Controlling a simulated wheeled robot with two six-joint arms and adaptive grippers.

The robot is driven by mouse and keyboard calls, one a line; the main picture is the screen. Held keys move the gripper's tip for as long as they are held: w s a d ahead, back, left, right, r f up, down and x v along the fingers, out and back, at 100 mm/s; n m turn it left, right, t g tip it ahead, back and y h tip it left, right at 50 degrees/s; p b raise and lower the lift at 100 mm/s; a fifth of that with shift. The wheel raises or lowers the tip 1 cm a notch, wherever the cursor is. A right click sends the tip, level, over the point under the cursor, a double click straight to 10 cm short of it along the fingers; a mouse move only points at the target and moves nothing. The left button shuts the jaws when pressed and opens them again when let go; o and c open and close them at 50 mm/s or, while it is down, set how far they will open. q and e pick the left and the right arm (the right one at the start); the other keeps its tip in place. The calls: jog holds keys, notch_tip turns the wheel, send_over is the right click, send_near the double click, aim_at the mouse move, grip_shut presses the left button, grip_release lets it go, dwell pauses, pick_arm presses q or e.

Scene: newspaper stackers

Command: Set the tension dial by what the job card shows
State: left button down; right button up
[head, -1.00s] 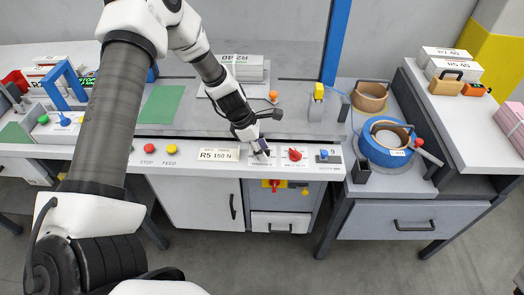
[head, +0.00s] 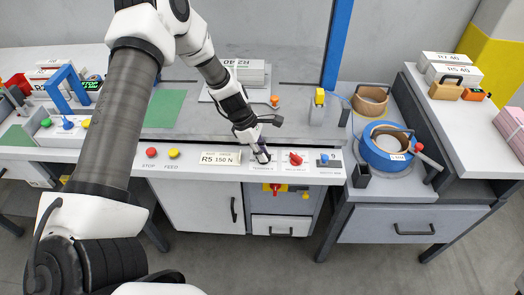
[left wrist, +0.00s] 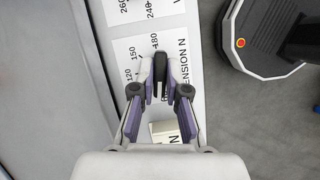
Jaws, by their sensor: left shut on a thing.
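The job card (head: 220,158) on the front panel reads "R5 150 N". To its right is the tension dial, whose white plate (left wrist: 126,50) shows numbers including 120, 150, 180 and 240 and the words "TENSION N" in the left wrist view. My left gripper (head: 263,158) reaches down to the dial. In the left wrist view, its purple-sided fingers (left wrist: 160,85) are shut on the dark dial knob (left wrist: 160,68). The knob's far end points toward the 180 side; the fingers partly cover the scale, so its exact setting is unclear. My right gripper is not in view.
A red knob (head: 295,159) and a blue-topped control (head: 324,159) sit close right of the dial. Red STOP (head: 151,152) and yellow FEED (head: 173,153) buttons are left of the card. A blue tape roll (head: 385,148) stands farther right.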

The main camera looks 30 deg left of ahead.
pick_arm(q)
jog(key=m+g, duration=0.1)
jog(key=m, duration=0.2)
jog(key=m+g, duration=0.1)
jog(key=m, duration=0.2)
jog(key=shift+w+g, duration=0.1)
jog(key=shift+g, duration=0.2)
jog(key=m+g, duration=0.1)
jog(key=m, duration=0.2)
jog(key=m+g+y, duration=0.1)
jog(key=m, duration=0.2)
jog(key=shift+w+f+m, duration=0.1)
jog(key=shift+m, duration=0.2)
jog(key=m+y, duration=0.1)
jog(key=m, duration=0.2)
jog(key=m+g+y, duration=0.1)
jog(key=m, duration=0.2)
jog(key=shift+d+m+b, duration=0.15)
jog(key=shift+m+b, duration=0.15)
jog(key=m+y, duration=0.2)
jog(key=m, duration=0.3)
jog(key=shift+d, duration=0.1)
jog(key=shift+m, duration=0.3)
jog(key=c, duration=1.2)
grip_release()
jog(key=shift+y, duration=0.3)
